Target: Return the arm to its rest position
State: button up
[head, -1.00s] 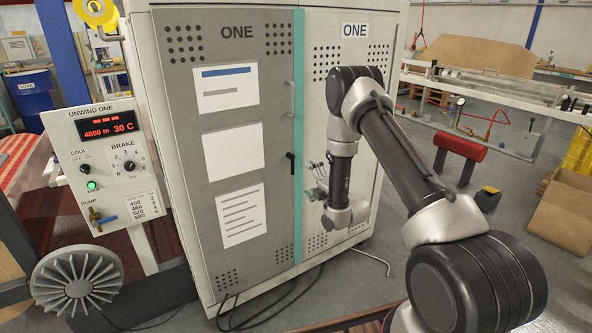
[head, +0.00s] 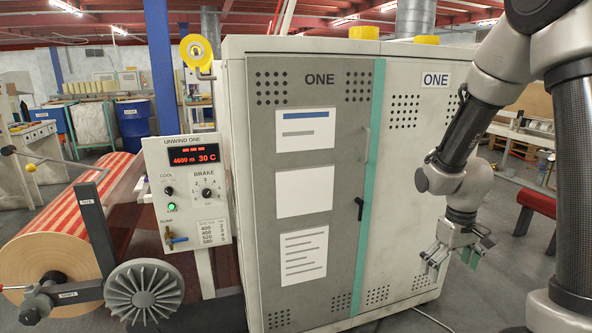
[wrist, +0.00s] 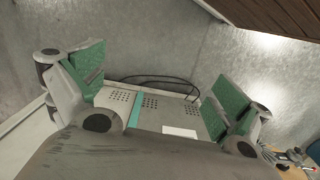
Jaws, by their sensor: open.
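My gripper (head: 452,262) hangs at the right in the head view, in front of the right part of the cabinet marked ONE, with its fingers pointing down. Its fingers are apart, and nothing is between them. In the wrist view my gripper (wrist: 155,95) shows two green-padded fingers spread wide, with the lower cabinet front and floor beyond. My arm (head: 460,150) is folded down from the upper right of the head view.
The grey cabinet (head: 345,110) stands close behind my gripper. Left of it are the UNWIND ONE control panel (head: 187,190), a finned wheel (head: 145,292) and a large striped roll (head: 50,262). A red padded bar (head: 537,200) is at the right edge. Grey floor (head: 497,265) lies between.

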jog(key=s+r+m+t, duration=0.1)
jog(key=s+r+t, duration=0.1)
jog(key=s+r, duration=0.6)
jog(key=s+a+r+m+t, duration=0.1)
jog(key=s+r+t, duration=0.1)
jog(key=s+r, duration=0.6)
notch_tip(320, 180, up, 6)
jog(key=shift+f+m+t, duration=0.25)
jog(key=shift+m+t, duration=0.05)
